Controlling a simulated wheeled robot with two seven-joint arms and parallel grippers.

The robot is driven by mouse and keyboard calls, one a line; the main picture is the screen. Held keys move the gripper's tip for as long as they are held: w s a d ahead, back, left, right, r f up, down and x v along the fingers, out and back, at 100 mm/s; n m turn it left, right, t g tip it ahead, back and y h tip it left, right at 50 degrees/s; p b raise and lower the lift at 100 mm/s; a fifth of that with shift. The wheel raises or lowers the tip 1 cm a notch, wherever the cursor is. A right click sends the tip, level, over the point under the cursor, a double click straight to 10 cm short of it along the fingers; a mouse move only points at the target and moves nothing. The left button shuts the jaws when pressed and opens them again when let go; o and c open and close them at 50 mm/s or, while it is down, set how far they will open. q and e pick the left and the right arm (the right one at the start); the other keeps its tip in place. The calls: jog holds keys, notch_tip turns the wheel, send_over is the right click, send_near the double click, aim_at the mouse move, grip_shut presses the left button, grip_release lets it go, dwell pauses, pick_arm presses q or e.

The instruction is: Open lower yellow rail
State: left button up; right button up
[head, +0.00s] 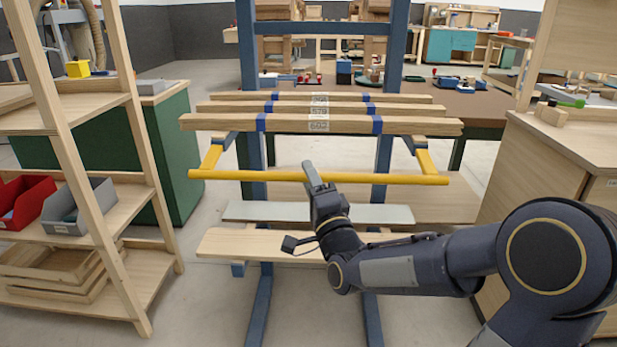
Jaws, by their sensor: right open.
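One long yellow rail (260,176) runs level across the front of the blue rack, on two short yellow arms (425,162) at its ends. My right gripper (311,175) is at the middle of this rail, coming up from below, and is open. A fingertip rises in front of the rail and shows above it. I cannot tell whether the fingers touch the rail or straddle it. My left gripper is not in view.
Labelled wooden boards (400,124) lie on the rack above the rail; a grey board (385,213) and a pale board (240,243) sit below. A wooden shelf (140,180) stands left, a cabinet (555,155) right.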

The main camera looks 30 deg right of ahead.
jog(key=shift+w+r, duration=0.2)
jog(key=shift+w, duration=0.4)
grip_shut()
notch_tip(320, 180, up, 2)
jog(key=g+p, duration=0.1)
jog(key=p, duration=0.2)
jog(key=shift+s+m, duration=0.1)
jog(key=shift+m, duration=0.3)
jog(key=shift+r+g+p, duration=0.2)
jog(key=shift+g+p, duration=0.15)
jog(key=shift+g, duration=0.25)
jog(key=shift+f+m, duration=0.1)
jog(key=shift+m, duration=0.2)
